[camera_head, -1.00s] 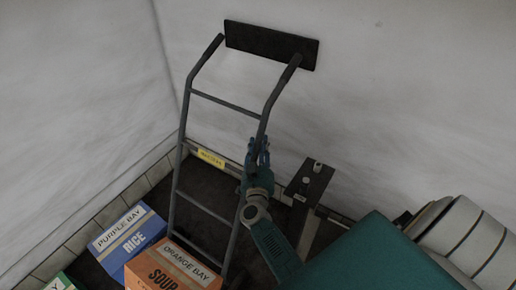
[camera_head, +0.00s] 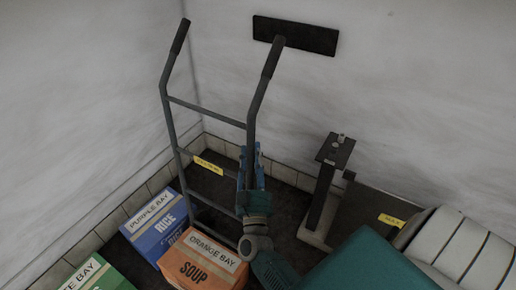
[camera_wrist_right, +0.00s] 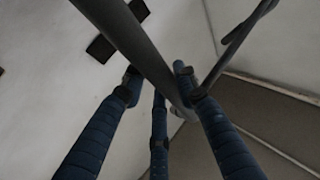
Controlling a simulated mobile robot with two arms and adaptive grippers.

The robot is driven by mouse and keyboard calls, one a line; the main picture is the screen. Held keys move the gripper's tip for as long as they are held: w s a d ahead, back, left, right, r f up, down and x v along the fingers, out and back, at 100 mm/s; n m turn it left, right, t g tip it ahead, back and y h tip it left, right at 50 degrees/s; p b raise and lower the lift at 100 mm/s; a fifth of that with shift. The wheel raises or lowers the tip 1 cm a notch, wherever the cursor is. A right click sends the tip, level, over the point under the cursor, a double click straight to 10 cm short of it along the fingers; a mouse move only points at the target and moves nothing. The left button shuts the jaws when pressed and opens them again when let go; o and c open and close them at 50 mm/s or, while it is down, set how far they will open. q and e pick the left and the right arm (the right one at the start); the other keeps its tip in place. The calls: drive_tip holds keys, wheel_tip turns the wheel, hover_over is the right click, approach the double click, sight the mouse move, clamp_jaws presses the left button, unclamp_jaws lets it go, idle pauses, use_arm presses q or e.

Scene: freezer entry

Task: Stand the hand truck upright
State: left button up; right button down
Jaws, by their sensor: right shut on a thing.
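The grey hand truck (camera_head: 206,111) stands in the corner in the head view, its two dark handles at the top, a little tilted in the picture. My right gripper (camera_head: 250,168) is shut on its right side rail below the upper crossbar. In the right wrist view the blue fingers (camera_wrist_right: 160,95) close around the grey rail (camera_wrist_right: 145,50) of the hand truck. The lower end of the hand truck is hidden behind the boxes and my arm. My left gripper is not in view.
A blue rice box (camera_head: 158,226), an orange soup box (camera_head: 203,262) and a green box (camera_head: 95,274) stand at the front left. A dark post (camera_head: 326,180) stands to the right. A black plate (camera_head: 296,35) is on the back wall. White rolls (camera_head: 470,250) lie at the right.

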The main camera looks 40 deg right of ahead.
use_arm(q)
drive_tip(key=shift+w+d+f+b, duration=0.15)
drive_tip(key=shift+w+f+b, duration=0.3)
use_arm(e)
drive_tip(key=shift+n+t, duration=0.5)
drive_tip(key=a, duration=0.1)
drive_tip(key=s+a, duration=0.1)
drive_tip(key=a, duration=0.1)
drive_tip(key=s+a+f, duration=0.1)
drive_tip(key=a, duration=0.1)
drive_tip(key=shift+a, duration=0.2)
drive_tip(key=shift+a+f, duration=0.1)
drive_tip(key=shift+f, duration=0.05)
drive_tip(key=c, duration=1.7)
unclamp_jaws()
drive_tip(key=o, duration=0.4)
drive_tip(key=shift+s+a, duration=0.1)
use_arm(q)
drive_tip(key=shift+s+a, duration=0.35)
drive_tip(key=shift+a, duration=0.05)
use_arm(e)
drive_tip(key=shift+a+r, duration=0.1)
drive_tip(key=shift+r, duration=0.25)
drive_tip(key=shift+r, duration=0.15)
